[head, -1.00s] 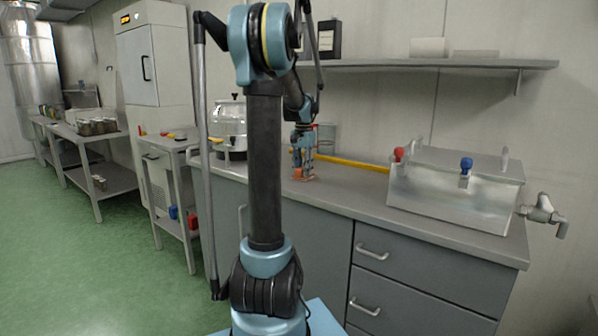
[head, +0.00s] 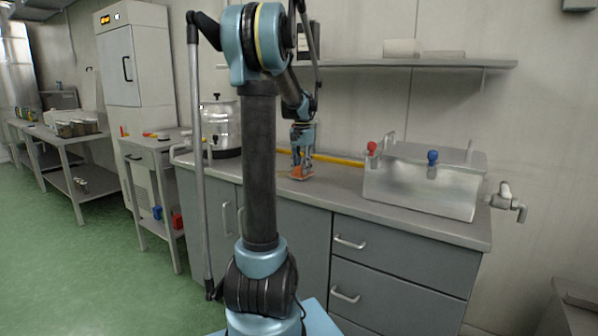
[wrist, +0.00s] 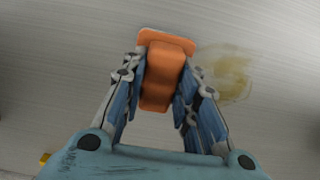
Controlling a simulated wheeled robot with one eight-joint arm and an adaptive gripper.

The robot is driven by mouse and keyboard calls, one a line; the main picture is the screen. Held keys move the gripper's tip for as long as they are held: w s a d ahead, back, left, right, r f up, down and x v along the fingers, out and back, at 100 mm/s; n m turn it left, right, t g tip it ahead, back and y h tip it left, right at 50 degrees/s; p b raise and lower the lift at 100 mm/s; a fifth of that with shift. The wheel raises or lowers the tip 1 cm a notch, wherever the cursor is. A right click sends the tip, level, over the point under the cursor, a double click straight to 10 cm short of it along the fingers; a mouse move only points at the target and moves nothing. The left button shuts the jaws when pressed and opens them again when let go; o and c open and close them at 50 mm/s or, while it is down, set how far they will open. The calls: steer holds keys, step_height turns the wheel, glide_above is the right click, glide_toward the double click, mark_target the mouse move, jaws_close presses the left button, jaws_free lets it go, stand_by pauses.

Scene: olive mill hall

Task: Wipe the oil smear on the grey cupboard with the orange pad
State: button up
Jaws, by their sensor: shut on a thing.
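My gripper (head: 301,170) is shut on the orange pad (head: 300,174) over the top of the grey cupboard (head: 345,196). In the wrist view the orange pad (wrist: 163,75) is between the two fingers of my gripper (wrist: 161,85). The oil smear (wrist: 229,74) is a yellow-brown stain on the brushed metal top, just right of the pad and the right finger. Part of it may be hidden behind that finger. In the head view the pad is low at the worktop; I cannot tell whether it touches.
A steel box with red and blue knobs (head: 425,182) stands to the right on the cupboard top. A steel pot (head: 221,125) stands to the left. A yellow bar (head: 340,160) runs along the back. A shelf (head: 420,63) hangs above.

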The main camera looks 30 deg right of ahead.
mark_target(300, 166)
steer(key=r, duration=0.3)
steer(key=shift+w+a, duration=0.15)
steer(key=shift+a, duration=0.1)
steer(key=shift+r, duration=2.05)
